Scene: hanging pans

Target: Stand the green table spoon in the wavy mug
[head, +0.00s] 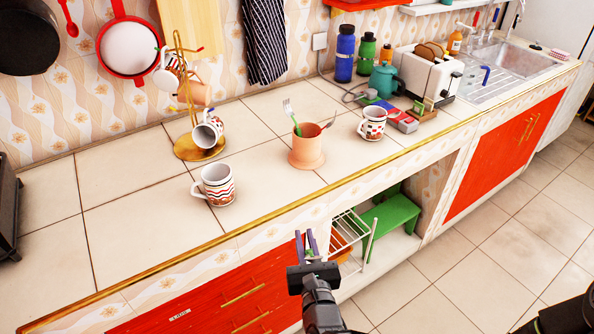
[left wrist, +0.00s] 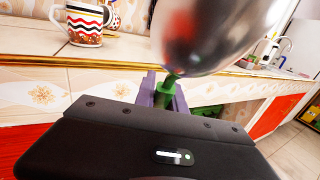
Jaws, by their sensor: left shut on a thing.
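The wavy mug (head: 218,187), white with red and black wavy bands, stands upright near the counter's front edge, left of centre in the head view. It also shows at the upper left of the left wrist view (left wrist: 86,24). My left gripper (head: 306,240) is in front of the counter, right of the mug and apart from it. It is shut on the green handle of the table spoon (left wrist: 207,35), whose large metal bowl rises beyond the fingers in the left wrist view. In the head view only a bit of green shows between the fingers. My right gripper is not in view.
A terracotta pot (head: 307,152) holds a green-handled fork and another utensil. A patterned mug (head: 372,124) stands right of it. A gold mug stand (head: 199,147) with hanging mugs is behind the wavy mug. The tiles (head: 125,222) left of the wavy mug are clear.

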